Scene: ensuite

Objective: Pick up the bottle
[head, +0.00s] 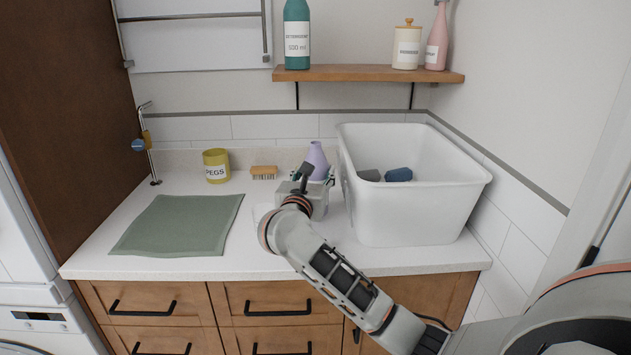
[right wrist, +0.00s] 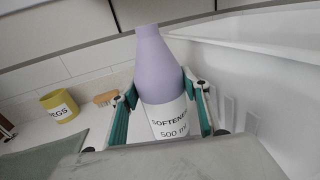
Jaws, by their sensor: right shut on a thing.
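A lilac bottle with a white "SOFTENER 500 ml" label stands on the white counter (head: 180,262), just left of the white tub. Its upper part shows in the head view as the bottle (head: 317,160); my gripper hides the rest. In the right wrist view the bottle (right wrist: 160,70) is between the two green-padded fingers, with its neck pointing up and away. My right gripper (head: 314,182) is shut on it, and it also shows in the right wrist view (right wrist: 163,112). I cannot tell whether the bottle's base touches the counter. My left gripper is not in view.
The white tub (head: 405,215) with dark cloths (head: 398,174) stands close on the right. A yellow pegs pot (head: 216,166), a wooden brush (head: 263,172) and a green mat (head: 178,225) lie left. A wooden shelf (head: 365,74) with other bottles hangs above.

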